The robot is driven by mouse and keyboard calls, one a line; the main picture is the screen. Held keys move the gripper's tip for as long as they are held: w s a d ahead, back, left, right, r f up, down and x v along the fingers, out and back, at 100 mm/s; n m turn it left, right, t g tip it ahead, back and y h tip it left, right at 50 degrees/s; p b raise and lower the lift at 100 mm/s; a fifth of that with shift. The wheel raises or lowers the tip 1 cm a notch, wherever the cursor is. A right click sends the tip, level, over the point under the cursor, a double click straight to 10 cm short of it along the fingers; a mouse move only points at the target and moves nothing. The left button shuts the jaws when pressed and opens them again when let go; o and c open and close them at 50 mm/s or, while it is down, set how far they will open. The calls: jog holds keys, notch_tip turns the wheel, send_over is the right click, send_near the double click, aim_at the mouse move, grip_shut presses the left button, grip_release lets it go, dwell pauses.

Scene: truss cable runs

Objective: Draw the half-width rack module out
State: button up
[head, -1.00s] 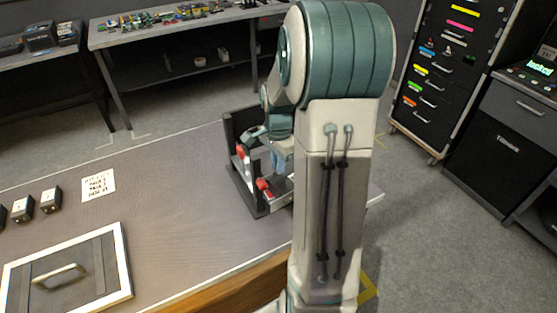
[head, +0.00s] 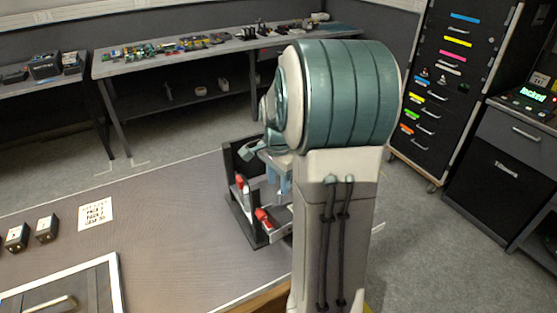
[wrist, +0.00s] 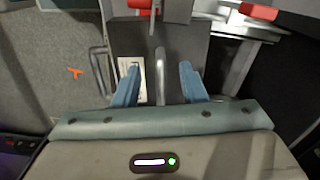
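The half-width rack module shows in the wrist view as a dark grey front panel (wrist: 185,45) with a pale label, a red latch (wrist: 140,4) at its top edge and an upright grey bar handle (wrist: 160,75). My gripper (wrist: 159,80) is open, its two blue fingers on either side of the handle with gaps to both. In the head view the black rack frame (head: 234,165) stands on the bench with red latches (head: 263,215). My gripper (head: 284,181) is at its right side, partly hidden by my arm, which also hides the module's front.
The bench top (head: 150,215) holds a printed card (head: 96,214), small black boxes (head: 46,228) and a framed panel with a handle (head: 113,285) at left. A second red latch and metal rail (wrist: 258,12) sit at upper right in the wrist view. A drawer cabinet (head: 440,85) stands behind.

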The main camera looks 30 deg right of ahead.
notch_tip(320, 180, up, 9)
dwell(0.3)
dwell(0.5)
